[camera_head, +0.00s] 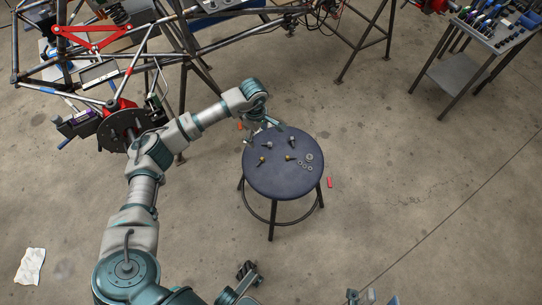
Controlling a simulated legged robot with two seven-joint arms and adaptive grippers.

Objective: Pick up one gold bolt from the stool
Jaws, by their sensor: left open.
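The round dark blue stool (275,181) stands in the middle of the view. Several small bolts lie on its seat. One gold-looking bolt (262,160) lies left of the seat's middle, and another gold-looking bolt (289,158) lies near the middle. Two greyer bolts (267,146) (292,143) lie farther back. My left gripper (264,130) is open and empty over the stool's back edge, just behind the bolts and apart from them. What seem to be the tips of my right gripper (364,297) show at the bottom edge, mostly cut off.
Several washers (306,164) lie on the seat's right side. A red object (330,182) lies on the floor beside the stool. The tube chassis (130,70) stands behind at left. A tool cart (470,65) is at upper right. The floor at right is clear.

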